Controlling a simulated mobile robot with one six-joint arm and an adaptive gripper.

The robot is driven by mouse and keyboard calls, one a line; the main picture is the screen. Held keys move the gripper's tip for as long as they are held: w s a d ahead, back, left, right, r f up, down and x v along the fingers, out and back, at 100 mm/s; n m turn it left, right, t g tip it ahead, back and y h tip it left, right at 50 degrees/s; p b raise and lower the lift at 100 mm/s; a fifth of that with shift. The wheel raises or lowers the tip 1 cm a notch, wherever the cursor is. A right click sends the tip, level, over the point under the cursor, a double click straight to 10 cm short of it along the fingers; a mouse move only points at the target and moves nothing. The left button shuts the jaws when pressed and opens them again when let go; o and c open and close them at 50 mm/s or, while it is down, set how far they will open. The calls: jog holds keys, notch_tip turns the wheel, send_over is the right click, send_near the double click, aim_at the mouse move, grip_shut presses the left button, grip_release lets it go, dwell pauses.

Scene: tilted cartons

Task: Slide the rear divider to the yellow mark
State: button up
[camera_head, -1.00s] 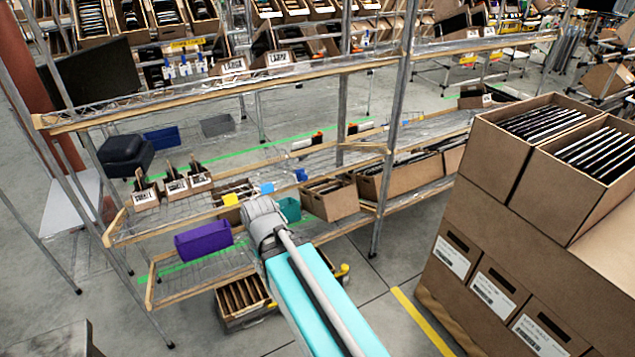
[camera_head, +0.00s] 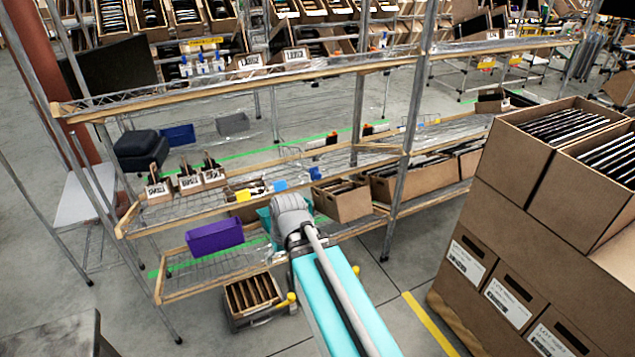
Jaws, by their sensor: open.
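A brown carton (camera_head: 252,293) with several upright brown dividers sits low on a dark wheeled base under the shelf. I cannot tell which divider is the rear one. A small yellow tag (camera_head: 243,195) shows on the middle shelf's front edge; I cannot tell whether it is the mark. A yellow line (camera_head: 430,325) lies on the floor at right. My teal arm reaches up from the bottom to its grey joint in front of the shelves. My gripper is not visible; the arm may hide it.
A wire shelf rack (camera_head: 180,217) holds a purple bin (camera_head: 214,236), small labelled boxes (camera_head: 188,181) and an open carton (camera_head: 342,202). Stacked large cartons (camera_head: 535,220) stand close on the right. A grey table corner (camera_head: 55,338) shows at lower left. Floor between rack and stack is clear.

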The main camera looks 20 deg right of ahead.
jog(key=w+d+f+n+t+y+b, duration=0.2)
jog(key=w+f+t+y+b, duration=0.25)
jog(key=w+b, duration=0.45)
jog(key=m+t+h+b, duration=0.3)
jog(key=t+h+b, duration=0.2)
jog(key=t+b, duration=0.95)
send_near(318, 178)
jog(key=s, duration=0.1)
jog(key=s+r+g+b, duration=0.1)
jog(key=s+g+b, duration=0.1)
jog(key=shift+s+d+r, duration=0.15)
jog(key=shift+r, duration=0.15)
jog(key=w, duration=1.3)
jog(key=shift+w+a, duration=0.25)
jog(key=shift+w, duration=0.15)
